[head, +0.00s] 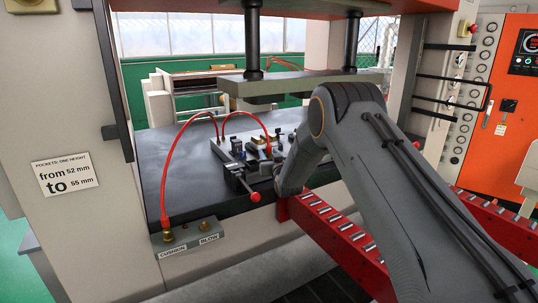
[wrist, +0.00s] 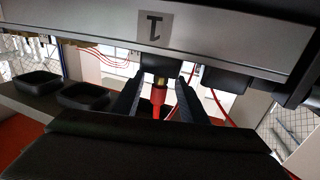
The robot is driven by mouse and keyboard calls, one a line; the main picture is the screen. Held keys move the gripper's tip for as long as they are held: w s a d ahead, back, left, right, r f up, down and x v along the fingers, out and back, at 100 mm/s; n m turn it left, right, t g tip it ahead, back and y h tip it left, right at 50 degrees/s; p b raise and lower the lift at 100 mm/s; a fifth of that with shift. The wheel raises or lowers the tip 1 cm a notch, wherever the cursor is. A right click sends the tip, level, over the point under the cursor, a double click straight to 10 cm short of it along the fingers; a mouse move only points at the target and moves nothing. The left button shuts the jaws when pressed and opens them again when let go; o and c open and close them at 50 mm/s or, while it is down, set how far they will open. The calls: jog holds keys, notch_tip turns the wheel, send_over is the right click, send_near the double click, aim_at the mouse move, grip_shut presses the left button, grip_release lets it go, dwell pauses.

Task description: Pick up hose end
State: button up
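In the wrist view a red hose end (wrist: 158,97) with a brass fitting (wrist: 161,80) stands between the two dark fingers of my gripper (wrist: 158,88). A gap shows on each side, so the gripper looks open around it. The brass meets a grey block (wrist: 225,40) marked with an upside-down 1; I cannot tell whether it is plugged in. In the head view my arm reaches to the die (head: 283,130) on the dark press table, and my fingers are largely hidden there.
One red hose (head: 168,160) rises from the block labelled CUSHION and BLOW (head: 188,238); another red hose (head: 246,113) arcs over the die. A red-knobbed lever (head: 254,197) sticks out in front. The press plate (head: 300,82) hangs above. A red roller rail (head: 335,232) runs below my arm.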

jog(key=shift+w+a, duration=0.15)
jog(key=shift+w, duration=0.25)
grip_shut()
jog(key=shift+r, duration=0.1)
